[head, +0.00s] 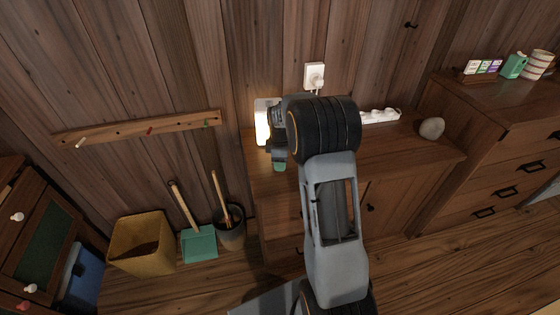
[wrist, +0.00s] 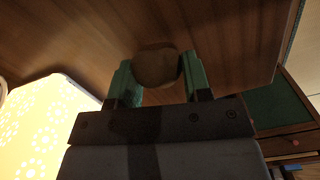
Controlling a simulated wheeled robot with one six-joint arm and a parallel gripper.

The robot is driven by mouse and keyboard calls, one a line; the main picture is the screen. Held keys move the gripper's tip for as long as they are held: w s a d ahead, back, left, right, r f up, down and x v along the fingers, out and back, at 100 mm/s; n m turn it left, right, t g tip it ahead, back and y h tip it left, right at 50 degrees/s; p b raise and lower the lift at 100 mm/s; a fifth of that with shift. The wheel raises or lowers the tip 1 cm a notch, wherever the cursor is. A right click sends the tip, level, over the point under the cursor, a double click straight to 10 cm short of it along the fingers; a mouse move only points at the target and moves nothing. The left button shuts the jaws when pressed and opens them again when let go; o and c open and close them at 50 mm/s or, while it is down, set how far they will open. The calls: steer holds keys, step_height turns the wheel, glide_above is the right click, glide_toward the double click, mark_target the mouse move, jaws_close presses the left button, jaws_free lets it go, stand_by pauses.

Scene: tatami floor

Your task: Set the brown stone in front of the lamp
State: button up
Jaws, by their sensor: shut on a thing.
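The brown stone (wrist: 155,68) is round and sits between the two green fingertips of my gripper (wrist: 158,80) in the wrist view. My gripper is shut on it. In the head view my gripper (head: 279,163) shows only as a green fingertip over the left part of the low cabinet top; the stone is hidden there. The lamp (head: 262,124) glows against the wall at the cabinet's left end, just left of my wrist and partly covered by it. In the wrist view the lamp (wrist: 38,128) is a lit yellow shade with a white pattern at lower left.
The low cabinet (head: 420,155) also bears a pale grey stone (head: 432,128) and a white power strip (head: 380,116). A taller chest (head: 500,105) stands at right. A bin (head: 143,242), green dustpan (head: 199,244) and dark bucket (head: 231,230) stand on the floor at left.

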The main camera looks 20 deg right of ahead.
steer(key=o, duration=1)
steer(key=shift+f, duration=0.1)
steer(key=shift+c, duration=0.2)
step_height(320, 180, up, 12)
steer(key=p, duration=0.2)
steer(key=s+a+m+t, duration=0.1)
steer(key=s+a+m, duration=0.4)
steer(key=s, duration=0.6)
steer(key=s+a+r+m+t, duration=0.1)
steer(key=s+a+m, duration=0.4)
steer(key=s, duration=0.5)
steer(key=m+t, duration=0.1)
steer(key=m, duration=0.1)
steer(key=shift+s+a+r+m, duration=0.25)
steer(key=shift+s+m, duration=0.05)
steer(key=shift+s, duration=0.1)
steer(key=shift+r, duration=0.1)
